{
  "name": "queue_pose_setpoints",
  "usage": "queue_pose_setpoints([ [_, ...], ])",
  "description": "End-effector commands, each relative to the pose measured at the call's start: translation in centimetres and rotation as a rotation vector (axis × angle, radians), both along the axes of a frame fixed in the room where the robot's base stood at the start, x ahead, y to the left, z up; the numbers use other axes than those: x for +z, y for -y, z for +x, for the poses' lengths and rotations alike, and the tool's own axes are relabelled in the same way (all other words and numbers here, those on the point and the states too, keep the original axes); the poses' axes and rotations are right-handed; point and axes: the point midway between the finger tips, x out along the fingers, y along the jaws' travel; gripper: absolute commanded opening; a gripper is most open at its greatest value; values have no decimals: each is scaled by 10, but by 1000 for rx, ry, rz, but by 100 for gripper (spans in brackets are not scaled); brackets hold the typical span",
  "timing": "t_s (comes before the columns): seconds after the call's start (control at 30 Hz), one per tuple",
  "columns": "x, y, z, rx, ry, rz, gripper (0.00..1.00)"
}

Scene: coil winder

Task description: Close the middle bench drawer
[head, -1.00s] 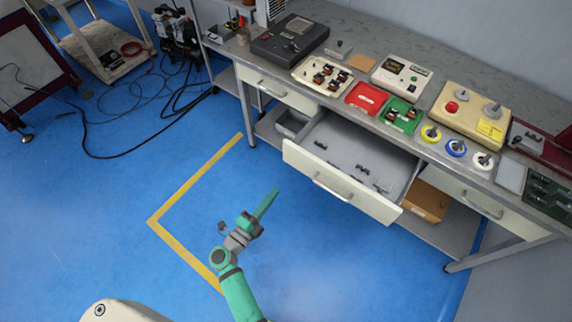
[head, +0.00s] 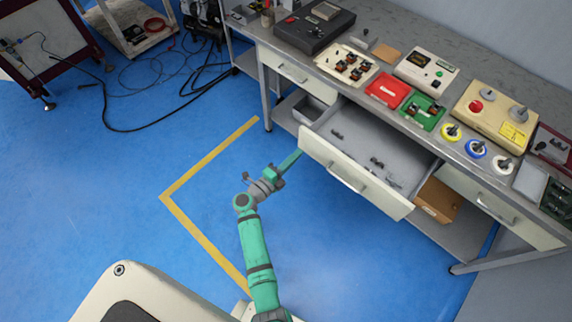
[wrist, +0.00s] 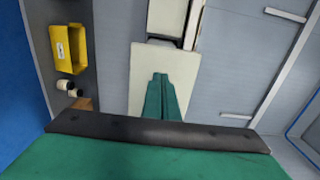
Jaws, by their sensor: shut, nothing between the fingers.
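The middle bench drawer stands open in the head view, its cream front (head: 388,196) pulled well out from the bench. A grey bar handle (head: 346,181) is on that front, and small dark parts lie inside the drawer. My gripper (head: 292,160) has its green fingers together and empty, with the tips at or very near the left end of the drawer front. Contact cannot be told. In the wrist view the closed fingers (wrist: 161,97) point at a cream panel (wrist: 181,69), which looks like the drawer front.
The bench top (head: 392,48) holds a red tray (head: 386,90), a green tray (head: 421,111) and several devices. A cardboard box (head: 437,200) sits on the lower shelf. The left drawer (head: 283,65) and right drawer (head: 505,211) look shut. Blue floor in front is clear.

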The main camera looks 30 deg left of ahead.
Motion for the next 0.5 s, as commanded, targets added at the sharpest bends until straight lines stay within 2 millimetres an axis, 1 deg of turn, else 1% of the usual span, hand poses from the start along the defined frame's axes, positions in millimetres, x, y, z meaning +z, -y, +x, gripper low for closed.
queue_pose_setpoints([
  [0.03,0,2,8,-2,1,0,0],
  [0.1,1,4,16,-1,1,0,0],
  [0.2,0,7,23,-1,1,-1,0],
  [0.3,0,7,28,0,1,-1,0],
  [0.5,0,8,30,0,1,-1,0],
])
